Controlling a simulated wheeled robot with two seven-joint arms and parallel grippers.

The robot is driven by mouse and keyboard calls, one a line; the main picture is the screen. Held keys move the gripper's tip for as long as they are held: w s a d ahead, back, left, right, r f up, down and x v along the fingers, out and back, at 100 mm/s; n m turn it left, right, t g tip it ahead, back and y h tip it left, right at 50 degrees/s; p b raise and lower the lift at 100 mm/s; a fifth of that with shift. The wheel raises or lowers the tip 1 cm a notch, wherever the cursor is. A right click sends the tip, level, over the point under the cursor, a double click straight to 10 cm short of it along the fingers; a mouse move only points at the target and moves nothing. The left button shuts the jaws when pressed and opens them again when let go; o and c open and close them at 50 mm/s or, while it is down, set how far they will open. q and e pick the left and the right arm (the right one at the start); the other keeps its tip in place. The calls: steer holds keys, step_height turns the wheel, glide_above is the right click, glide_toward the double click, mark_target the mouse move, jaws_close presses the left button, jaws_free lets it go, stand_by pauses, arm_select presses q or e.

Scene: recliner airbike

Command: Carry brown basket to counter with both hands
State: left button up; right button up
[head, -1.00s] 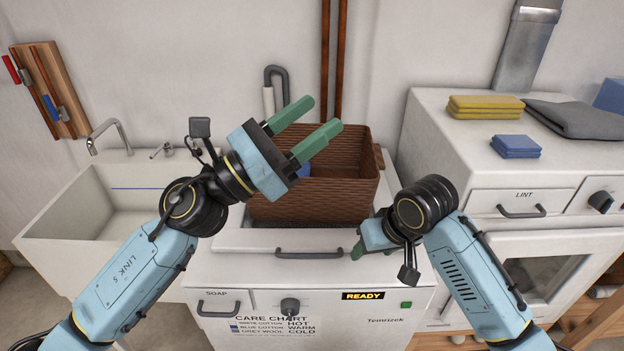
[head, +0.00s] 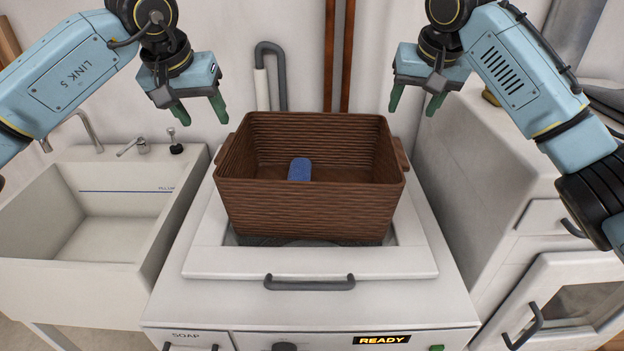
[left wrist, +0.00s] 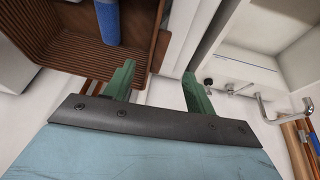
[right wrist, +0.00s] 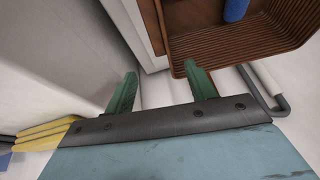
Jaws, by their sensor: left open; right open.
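The brown basket (head: 310,205) stands upright on top of the white washer, with a handle tab on its left and right sides. A blue rolled item (head: 300,169) lies inside it. My left gripper (head: 202,113) is open, pointing down, above and to the left of the basket's left rim. My right gripper (head: 411,104) is open, pointing down, above and to the right of its right rim. Neither touches the basket. The basket also shows in the left wrist view (left wrist: 50,55) and in the right wrist view (right wrist: 195,35).
A white sink (head: 90,215) with taps is on the left. A white dryer (head: 480,190) with a higher top is close on the right. The washer (head: 205,310) has a dark handle in front and a READY display. A grey hose (head: 272,70) and brown pipes run up behind.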

mark_target(226, 156)
arm_select(q)
steer(key=shift+s+f, duration=0.1)
arm_select(e)
steer(key=shift+s+f, duration=0.1)
arm_select(q)
steer(key=x, duration=1.3)
steer(key=shift+f, duration=0.1)
arm_select(e)
steer(key=x, duration=1.3)
steer(key=shift+f, duration=0.15)
arm_select(q)
jaws_close()
arm_select(e)
jaws_close()
